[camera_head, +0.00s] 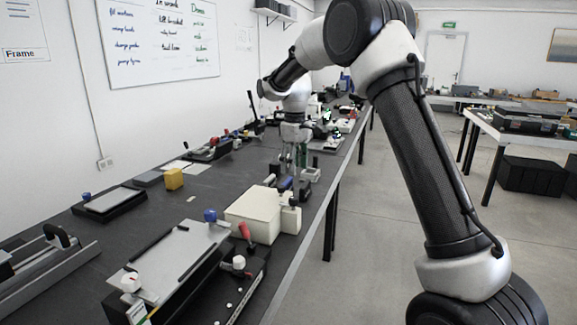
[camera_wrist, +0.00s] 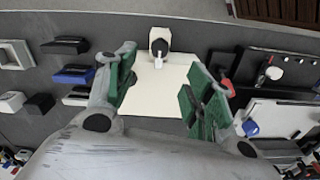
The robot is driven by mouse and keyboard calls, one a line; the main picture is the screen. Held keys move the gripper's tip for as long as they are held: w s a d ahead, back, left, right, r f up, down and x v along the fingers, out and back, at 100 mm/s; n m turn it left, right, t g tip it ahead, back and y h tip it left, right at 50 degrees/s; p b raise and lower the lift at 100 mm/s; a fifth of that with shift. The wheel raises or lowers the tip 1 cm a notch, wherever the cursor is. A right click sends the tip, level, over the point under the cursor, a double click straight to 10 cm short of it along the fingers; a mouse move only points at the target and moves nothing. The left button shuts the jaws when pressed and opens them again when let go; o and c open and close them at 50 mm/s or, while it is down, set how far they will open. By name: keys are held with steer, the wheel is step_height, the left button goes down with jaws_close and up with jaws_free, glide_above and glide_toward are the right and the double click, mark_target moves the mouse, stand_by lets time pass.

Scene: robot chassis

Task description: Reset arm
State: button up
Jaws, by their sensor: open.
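My arm reaches from the right of the head view over the long dark workbench (camera_head: 75,228). My gripper (camera_head: 292,165) points down above the bench, beyond a cream box (camera_head: 253,212). In the wrist view my gripper (camera_wrist: 160,90) has its two green-padded fingers wide apart. The cream box also shows between and below the fingers in the wrist view (camera_wrist: 160,75). Nothing is held between the pads.
A fixture with a grey plate (camera_head: 170,262) and a red-handled clamp (camera_head: 246,233) stand at the near bench. A yellow block (camera_head: 174,179) lies further back. A whiteboard (camera_head: 165,40) hangs on the left wall. Another table (camera_head: 520,130) stands right, across open floor.

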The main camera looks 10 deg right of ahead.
steer(key=s+d+f+m, duration=0.1)
steer(key=s+f+m, duration=0.1)
steer(key=s+f, duration=0.15)
steer(key=s+d+r+m+t, duration=0.1)
steer(key=s+d+r, duration=0.3)
steer(key=s, duration=0.8)
steer(key=s+d+r+m+t, duration=0.2)
steer(key=s+d+r+m, duration=0.1)
steer(key=s, duration=1)
steer(key=s+d+r+m+t, duration=0.1)
steer(key=s+d+r, duration=0.3)
steer(key=s, duration=0.8)
steer(key=shift+s+d+r+m, duration=0.2)
steer(key=shift+d+r+m, duration=0.2)
steer(key=shift+d+m, duration=0.75)
steer(key=shift+d+n, duration=0.2)
steer(key=shift+n, duration=0.05)
